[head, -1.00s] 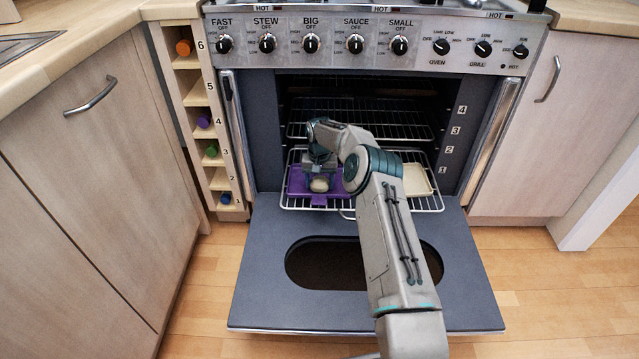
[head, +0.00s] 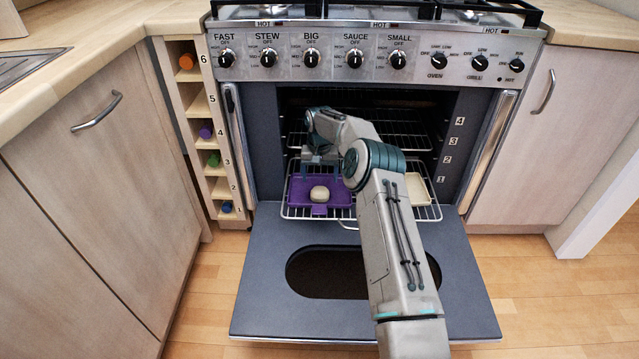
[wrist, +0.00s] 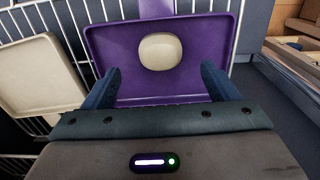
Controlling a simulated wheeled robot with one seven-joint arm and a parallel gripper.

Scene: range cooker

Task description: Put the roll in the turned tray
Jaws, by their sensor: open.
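The roll (head: 319,194) is a pale, rounded lump lying on the purple tray (head: 300,203), inside its rim. The tray rests on the lower oven rack, its handle pointing to the front. In the wrist view the roll (wrist: 161,51) sits towards the handle end of the purple tray (wrist: 113,50). My gripper (wrist: 158,88) is open and empty, its fingers either side of the tray's rear part, apart from the roll. In the head view my gripper (head: 320,165) is behind the roll, partly hidden by my arm. A cream tray (head: 418,190) lies on the rack's right, partly hidden.
The oven door (head: 255,280) is folded down in front. An upper rack (head: 400,130) spans the oven above the trays. A numbered holder (head: 205,130) with coloured items stands left of the oven. The cream tray (wrist: 40,80) shows at left in the wrist view.

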